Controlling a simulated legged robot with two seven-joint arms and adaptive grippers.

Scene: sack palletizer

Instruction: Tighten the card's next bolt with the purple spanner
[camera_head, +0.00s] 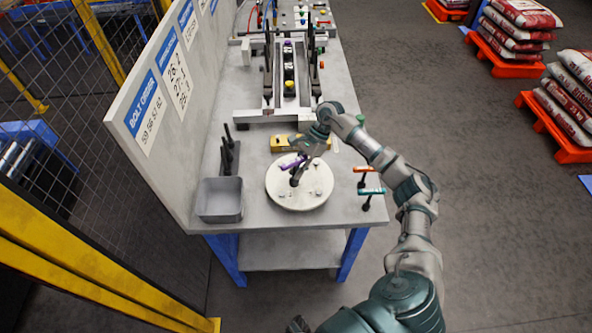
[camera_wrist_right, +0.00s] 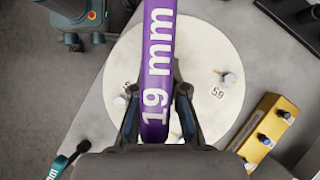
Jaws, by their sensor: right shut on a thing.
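The purple spanner (camera_head: 287,166), marked 19 mm, is in my right gripper (camera_head: 300,168). The right wrist view shows the spanner (camera_wrist_right: 157,75) between the two fingers of the gripper (camera_wrist_right: 158,105), which is shut on it. The spanner is over a round white plate (camera_head: 283,198) with several bolts standing on it. One bolt (camera_wrist_right: 229,80) stands near a label that looks like S9 (camera_wrist_right: 217,92). My left gripper is not seen.
A grey bin (camera_head: 219,214) and a black stand (camera_head: 230,155) are left of the plate. A yellow block (camera_head: 283,143) lies behind it. An orange spanner (camera_head: 366,169) and a teal spanner (camera_head: 371,191) stand at the bench's right edge. A rail fixture (camera_head: 268,116) is farther back.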

